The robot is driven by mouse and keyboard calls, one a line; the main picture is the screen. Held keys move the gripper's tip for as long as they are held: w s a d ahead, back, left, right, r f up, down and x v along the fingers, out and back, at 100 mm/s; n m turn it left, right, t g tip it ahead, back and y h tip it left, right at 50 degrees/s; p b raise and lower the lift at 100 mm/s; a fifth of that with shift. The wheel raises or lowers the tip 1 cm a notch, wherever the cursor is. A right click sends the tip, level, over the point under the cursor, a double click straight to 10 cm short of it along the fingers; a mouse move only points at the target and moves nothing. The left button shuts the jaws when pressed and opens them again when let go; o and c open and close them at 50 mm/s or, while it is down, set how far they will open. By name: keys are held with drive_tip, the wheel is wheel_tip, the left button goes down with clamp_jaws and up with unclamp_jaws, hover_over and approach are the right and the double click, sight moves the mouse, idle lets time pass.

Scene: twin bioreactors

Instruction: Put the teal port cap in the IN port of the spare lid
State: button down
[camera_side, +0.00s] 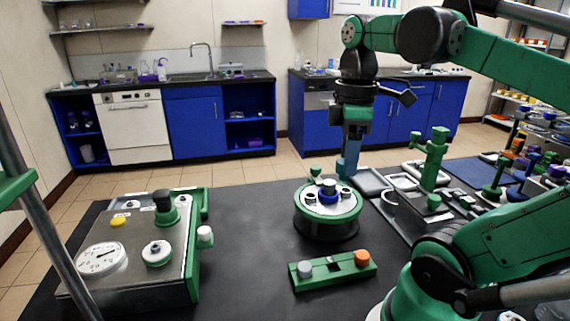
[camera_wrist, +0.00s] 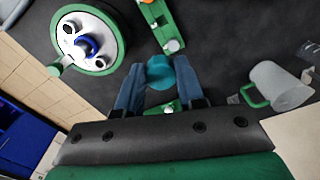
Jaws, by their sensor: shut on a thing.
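The teal port cap (camera_wrist: 160,72) is between the two blue fingers of my gripper (camera_wrist: 158,84) in the wrist view. In the side view my gripper (camera_side: 347,170) points down, behind and slightly right of the round lid; I cannot make out the cap there. The lid (camera_side: 312,204) has a green rim, a pale top, a blue centre ring and several dark-and-white ports, and sits on a dark round base. It also shows at upper left in the wrist view (camera_wrist: 71,45), apart from the cap. I cannot read which port is marked IN.
A green block (camera_side: 332,272) with a grey and an orange knob lies in front of the lid. A grey panel unit (camera_side: 125,265) with a gauge stands at left. A green stand (camera_side: 432,160) and trays are at right. Dark tabletop is clear between lid and panel.

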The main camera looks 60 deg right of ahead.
drive_tip(key=w+d+r, duration=0.3)
drive_tip(key=d+r, duration=0.2)
drive_tip(key=d, duration=0.2)
hover_over(329, 191)
drive_tip(key=s+d, duration=0.3)
drive_tip(key=d, duration=0.2)
drive_tip(key=f, duration=1.8)
drive_tip(key=shift+a+f, duration=0.2)
drive_tip(key=shift+f, duration=0.15)
drive_tip(key=c, duration=0.5)
unclamp_jaws()
drive_tip(key=shift+f, duration=0.1)
drive_tip(key=shift+c, duration=0.2)
